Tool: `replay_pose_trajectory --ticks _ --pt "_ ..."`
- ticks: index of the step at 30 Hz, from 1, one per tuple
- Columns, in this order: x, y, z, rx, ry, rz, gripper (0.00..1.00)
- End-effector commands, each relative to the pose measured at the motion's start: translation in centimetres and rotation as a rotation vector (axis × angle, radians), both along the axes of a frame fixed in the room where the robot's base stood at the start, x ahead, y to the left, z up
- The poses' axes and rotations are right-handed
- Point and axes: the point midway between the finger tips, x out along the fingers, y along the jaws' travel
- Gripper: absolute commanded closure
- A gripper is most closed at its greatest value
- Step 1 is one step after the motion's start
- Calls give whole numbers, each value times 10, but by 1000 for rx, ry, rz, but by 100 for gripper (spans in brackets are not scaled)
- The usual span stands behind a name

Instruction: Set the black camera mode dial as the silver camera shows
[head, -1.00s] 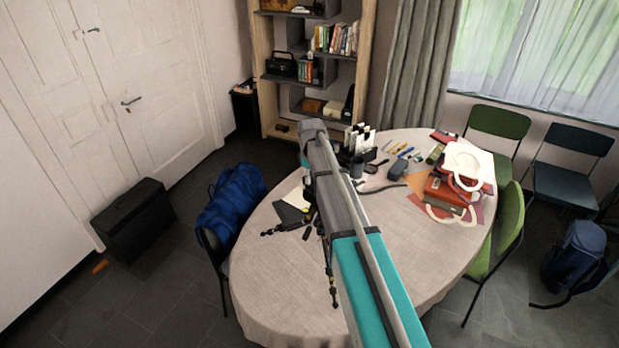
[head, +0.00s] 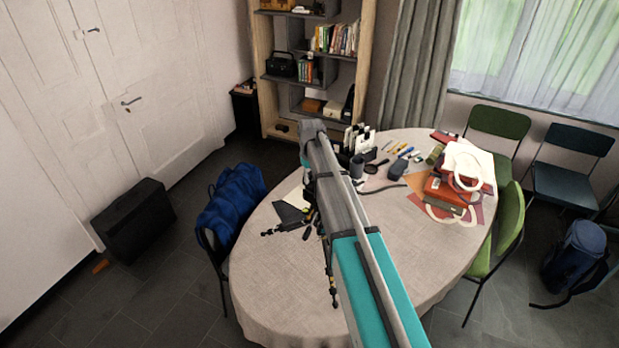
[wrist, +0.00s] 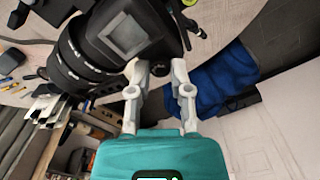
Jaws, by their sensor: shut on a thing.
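The black camera (wrist: 150,25) fills the top of the wrist view, close to my gripper. Its large ribbed lens (wrist: 75,62) points down-left and a grey square panel (wrist: 122,34) shows on its body. My gripper (wrist: 160,68) has its two pale fingers at the near edge of the camera, shut on a small dark part between the tips, which looks like the mode dial. The fingers mostly hide it, so its setting cannot be read. In the head view my arm covers the gripper and the black camera. I cannot make out the silver camera in either view.
The oval table (head: 270,290) has bare cloth at its front. A dark cup (head: 357,167), pens and a red bag (head: 447,188) lie toward its back and right. Black tripod parts lie left of my arm.

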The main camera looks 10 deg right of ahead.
Motion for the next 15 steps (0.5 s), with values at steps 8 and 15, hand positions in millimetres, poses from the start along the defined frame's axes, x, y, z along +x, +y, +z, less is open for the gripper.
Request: replay_pose_trajectory --ticks 8,15 --pt "0 0 0 0 0 0 44" --pt "0 0 0 -1 0 0 39"
